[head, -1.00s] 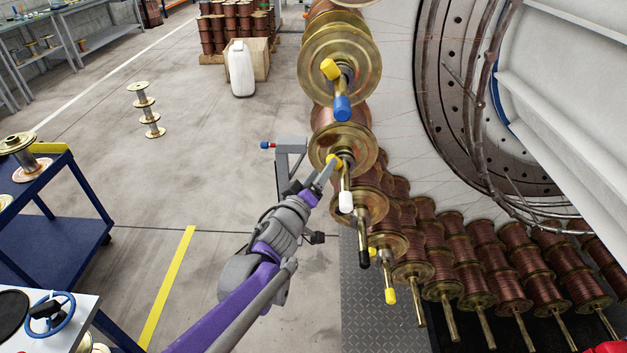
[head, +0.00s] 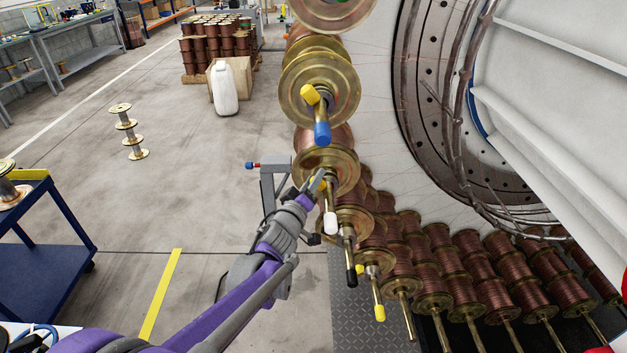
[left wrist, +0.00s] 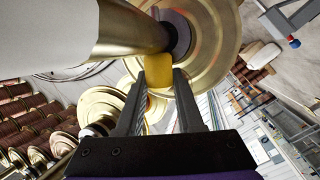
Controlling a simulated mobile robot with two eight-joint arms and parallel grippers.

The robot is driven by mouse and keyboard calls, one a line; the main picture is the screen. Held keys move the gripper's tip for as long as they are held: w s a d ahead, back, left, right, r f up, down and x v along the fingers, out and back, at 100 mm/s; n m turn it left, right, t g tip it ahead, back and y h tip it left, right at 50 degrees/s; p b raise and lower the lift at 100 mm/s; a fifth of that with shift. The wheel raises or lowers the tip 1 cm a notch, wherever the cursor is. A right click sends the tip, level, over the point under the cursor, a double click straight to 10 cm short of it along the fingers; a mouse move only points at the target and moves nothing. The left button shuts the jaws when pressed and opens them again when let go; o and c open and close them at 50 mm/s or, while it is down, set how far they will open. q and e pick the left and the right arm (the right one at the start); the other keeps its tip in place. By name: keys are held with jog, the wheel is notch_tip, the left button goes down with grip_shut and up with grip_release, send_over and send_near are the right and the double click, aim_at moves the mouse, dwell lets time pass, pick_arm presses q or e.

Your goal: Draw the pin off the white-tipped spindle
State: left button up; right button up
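The white-tipped spindle (head: 331,222) sticks out toward me from a brass-flanged spool (head: 335,160) in the column of spools. A pin with a yellow head (head: 318,185) crosses the spindle behind its white tip. My left gripper (head: 319,178) is at that head and partly covers it. In the left wrist view, the yellow head (left wrist: 158,68) sits between the tips of my left gripper (left wrist: 160,76), which look apart, one on each side. The spindle (left wrist: 140,25) runs close beyond the fingers. My right gripper is not in view.
A blue-tipped spindle (head: 322,132) with its own yellow pin is above; black-tipped (head: 350,275) and yellow-tipped (head: 379,312) spindles are below. A grey stand (head: 275,185) is just behind my left gripper. A blue cart (head: 45,245) stands left, with open floor between.

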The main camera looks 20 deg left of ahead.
pick_arm(q)
grip_shut()
jog(key=shift+a+r+b, duration=0.2)
jog(key=shift+a+b, duration=0.1)
jog(key=s+a+r+m+b, duration=0.1)
jog(key=a+r+b, duration=0.1)
jog(key=a+r, duration=0.2)
jog(key=shift+s+r+g, duration=0.2)
jog(key=shift+r+g, duration=0.1)
jog(key=shift+r, duration=0.55)
jog(key=s+a+b, duration=0.3)
jog(key=a+b, duration=0.1)
jog(key=a, duration=0.7)
jog(key=shift+s+a, duration=0.15)
jog(key=shift+a, duration=0.15)
